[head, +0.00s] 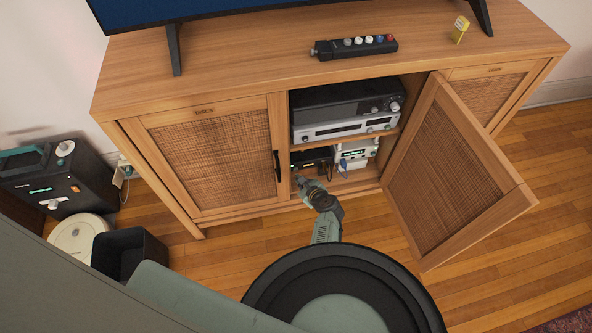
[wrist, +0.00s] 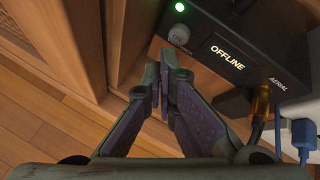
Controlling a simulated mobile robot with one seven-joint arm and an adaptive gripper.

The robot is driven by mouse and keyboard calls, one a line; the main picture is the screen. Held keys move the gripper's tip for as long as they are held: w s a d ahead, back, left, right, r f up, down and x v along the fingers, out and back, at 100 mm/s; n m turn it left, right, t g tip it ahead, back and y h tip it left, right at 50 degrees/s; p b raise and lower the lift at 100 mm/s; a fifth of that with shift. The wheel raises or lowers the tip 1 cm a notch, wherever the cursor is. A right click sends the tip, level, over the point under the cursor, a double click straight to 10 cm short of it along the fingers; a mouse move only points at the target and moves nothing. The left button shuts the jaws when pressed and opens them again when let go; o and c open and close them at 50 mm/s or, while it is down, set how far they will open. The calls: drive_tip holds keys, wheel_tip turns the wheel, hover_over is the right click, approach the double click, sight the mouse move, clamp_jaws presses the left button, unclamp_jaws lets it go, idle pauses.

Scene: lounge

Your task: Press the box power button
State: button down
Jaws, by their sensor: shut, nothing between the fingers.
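The black box (head: 312,157) sits on the lower shelf of the cabinet, behind the open door. In the wrist view the box (wrist: 235,30) shows a lit OFFLINE display (wrist: 227,58), a green light (wrist: 180,7) and a round grey button (wrist: 178,35) with a small label below it. My gripper (wrist: 164,92) is shut and empty, its fingertips just below the button and close to the box's front. I cannot tell whether they touch it. In the head view my gripper (head: 299,182) is at the cabinet opening, in front of the box.
The open cabinet door (head: 447,170) stands right of my arm. A white device (head: 356,152) sits right of the box, with stacked units (head: 343,110) above. Cables (wrist: 259,115) plug in near the AERIAL label. The closed left door (head: 213,160) borders the opening.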

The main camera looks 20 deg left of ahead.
drive_tip(key=shift+s+d+p, duration=0.35)
drive_tip(key=shift+s+d, duration=0.35)
drive_tip(key=shift+s, duration=0.35)
drive_tip(key=shift+s+d+p, duration=0.3)
drive_tip(key=shift+s+d, duration=0.4)
drive_tip(key=shift+s, duration=0.35)
